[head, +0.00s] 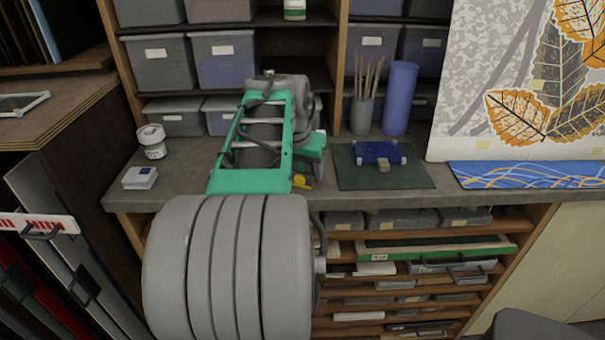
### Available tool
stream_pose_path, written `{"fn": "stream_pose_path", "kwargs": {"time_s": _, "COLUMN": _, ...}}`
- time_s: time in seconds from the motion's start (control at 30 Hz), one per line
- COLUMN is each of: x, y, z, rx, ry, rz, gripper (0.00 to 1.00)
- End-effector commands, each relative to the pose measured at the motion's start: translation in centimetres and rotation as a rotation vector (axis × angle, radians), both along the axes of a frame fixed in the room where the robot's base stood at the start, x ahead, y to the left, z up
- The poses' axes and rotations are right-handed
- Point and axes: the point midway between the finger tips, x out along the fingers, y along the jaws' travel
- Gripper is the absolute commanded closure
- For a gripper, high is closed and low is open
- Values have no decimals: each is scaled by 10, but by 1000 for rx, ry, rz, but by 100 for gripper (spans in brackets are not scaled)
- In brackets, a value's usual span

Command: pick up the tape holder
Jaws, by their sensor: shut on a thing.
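My grey and green arm reaches over the grey worktop and hides much of its middle. The end of my gripper (309,167) is low over the worktop, and its fingers are mostly hidden behind my own links. A small yellow thing (303,182), which looks like the tape holder, shows just below the green end part, close to the worktop's front edge. Only part of it is visible. My gripper is shut on it; I cannot tell whether it touches the worktop.
A dark green mat (410,176) with a blue item (377,151) lies to the right. A brush cup (363,113) and blue cylinder (399,98) stand behind it. A white jar (152,141) and small white stack (140,178) are at left. Shelves of grey bins (158,62) rise behind.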

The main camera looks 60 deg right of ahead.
Motion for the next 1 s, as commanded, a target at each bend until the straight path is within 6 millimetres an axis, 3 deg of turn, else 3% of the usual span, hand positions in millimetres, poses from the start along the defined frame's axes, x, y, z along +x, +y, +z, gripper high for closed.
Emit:
{"fn": "stream_pose_path", "kwargs": {"time_s": 0.5, "x": 0, "y": 0, "z": 0, "rx": -1, "ry": 0, "rz": 0, "gripper": 97}}
{"fn": "stream_pose_path", "kwargs": {"time_s": 0.77, "x": 0, "y": 0, "z": 7, "rx": -1, "ry": -1, "rz": 0, "gripper": 97}}
{"fn": "stream_pose_path", "kwargs": {"time_s": 0.93, "x": 1, "y": -1, "z": 33, "rx": -5, "ry": -2, "rz": 1, "gripper": 97}}
{"fn": "stream_pose_path", "kwargs": {"time_s": 1.0, "x": -9, "y": 8, "z": 48, "rx": -6, "ry": -3, "rz": -2, "gripper": 97}}
